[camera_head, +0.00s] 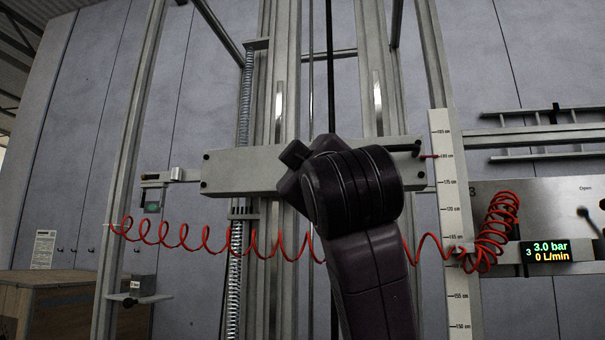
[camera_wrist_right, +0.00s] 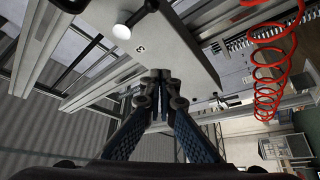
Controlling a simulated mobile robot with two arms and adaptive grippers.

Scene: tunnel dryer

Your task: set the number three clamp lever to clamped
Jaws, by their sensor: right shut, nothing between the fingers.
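In the head view a grey panel (camera_head: 520,200) at the right has a "3" at its left and the word "Open" near the right edge. A lever with a dark ball end (camera_head: 582,212) stands below that word, cut by the frame edge. In the right wrist view a pale plate marked "3" (camera_wrist_right: 175,45) carries a white round knob (camera_wrist_right: 122,31) and a dark lever (camera_wrist_right: 136,18). I cannot tell whether this is the same lever. My right gripper (camera_wrist_right: 162,76) is shut and empty, close to the plate's lower edge, apart from the lever. My left gripper is not seen.
My dark arm covers the middle of the head view. A red coiled hose (camera_head: 490,235) hangs before the panel, beside a display (camera_head: 546,252) reading 3.0 bar and 0 L/min. A white scale (camera_head: 450,220) stands upright to its left. The hose also shows in the wrist view (camera_wrist_right: 268,65).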

